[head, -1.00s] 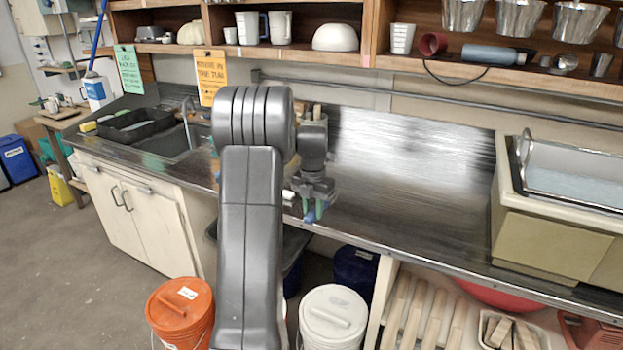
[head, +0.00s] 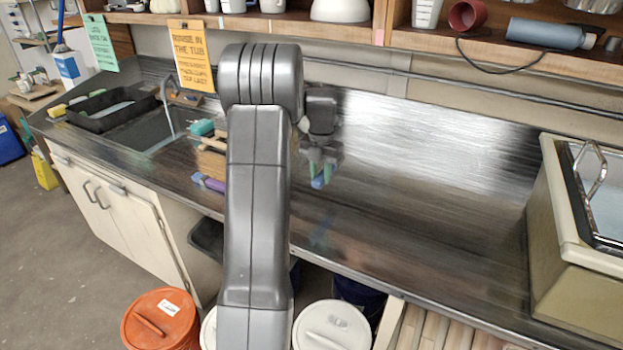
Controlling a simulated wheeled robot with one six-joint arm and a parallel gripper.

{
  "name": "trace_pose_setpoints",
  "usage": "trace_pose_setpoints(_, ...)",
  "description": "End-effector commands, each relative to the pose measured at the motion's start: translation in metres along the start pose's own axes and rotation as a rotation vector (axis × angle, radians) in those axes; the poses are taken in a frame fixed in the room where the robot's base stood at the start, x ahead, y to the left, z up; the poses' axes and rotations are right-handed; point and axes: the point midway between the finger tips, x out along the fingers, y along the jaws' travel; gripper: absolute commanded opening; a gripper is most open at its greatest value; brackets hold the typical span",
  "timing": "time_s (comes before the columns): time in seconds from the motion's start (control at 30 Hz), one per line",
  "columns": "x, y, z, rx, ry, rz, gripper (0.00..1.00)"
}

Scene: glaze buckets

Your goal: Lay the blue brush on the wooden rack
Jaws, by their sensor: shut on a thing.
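My gripper (head: 320,170) points down over the steel counter, right of my arm's large link. Its greenish fingers are shut on a small blue thing, seemingly the blue brush (head: 320,182); only a short blue part shows below the fingers. The light wooden rack (head: 213,142) seems to be the tan slats on the counter left of my arm, by the sink. My arm hides its right side. A teal brush (head: 201,127) is at its back edge; I cannot tell if it rests on the rack. A purple and blue item (head: 208,182) lies near the counter's front edge.
The sink (head: 168,128) with a black tray (head: 107,108) is at left. A beige tub (head: 575,215) stands at right. The steel counter (head: 430,180) between my gripper and the tub is clear. Shelves (head: 480,52) overhang the back. Lidded buckets (head: 332,325) stand below.

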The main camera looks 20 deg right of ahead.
Motion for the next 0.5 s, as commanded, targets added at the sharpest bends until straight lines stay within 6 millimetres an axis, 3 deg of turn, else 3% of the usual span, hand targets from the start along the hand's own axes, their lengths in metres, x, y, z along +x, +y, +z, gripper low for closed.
trace_pose_setpoints(0.3, 0.052, 0.000, -0.001, 0.000, 0.005, -0.002, 0.00)
trace_pose_setpoints(0.5, 0.068, 0.000, -0.001, 0.000, 0.003, -0.002, 0.00)
